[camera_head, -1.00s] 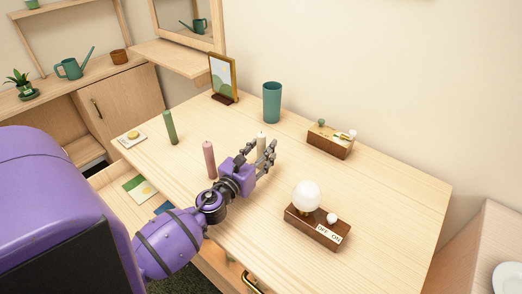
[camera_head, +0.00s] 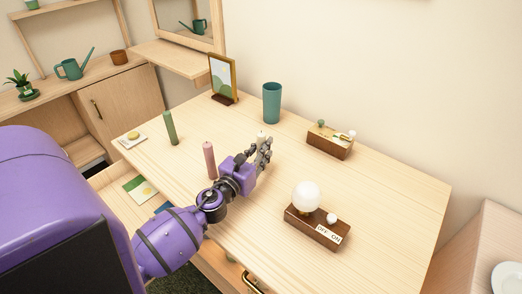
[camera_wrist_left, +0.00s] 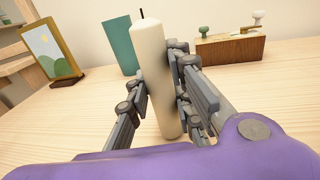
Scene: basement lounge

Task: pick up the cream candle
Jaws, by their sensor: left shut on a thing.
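The cream candle (camera_wrist_left: 151,70) stands between the fingers of my left gripper (camera_wrist_left: 158,100) in the left wrist view, slightly tilted in that picture, with a dark wick on top. In the head view only the top of the cream candle (camera_head: 261,135) shows; the fingers of my left gripper (camera_head: 260,152) hide the rest. The left gripper is shut on the candle. I cannot tell whether the candle's base touches the desk. My right gripper is not in view.
A pink candle (camera_head: 210,160) stands just left of my left gripper, and a green candle (camera_head: 170,128) farther left. A teal cup (camera_head: 271,103) and a picture frame (camera_head: 223,78) stand behind. A wooden box (camera_head: 330,141) and a globe lamp (camera_head: 306,196) are to the right.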

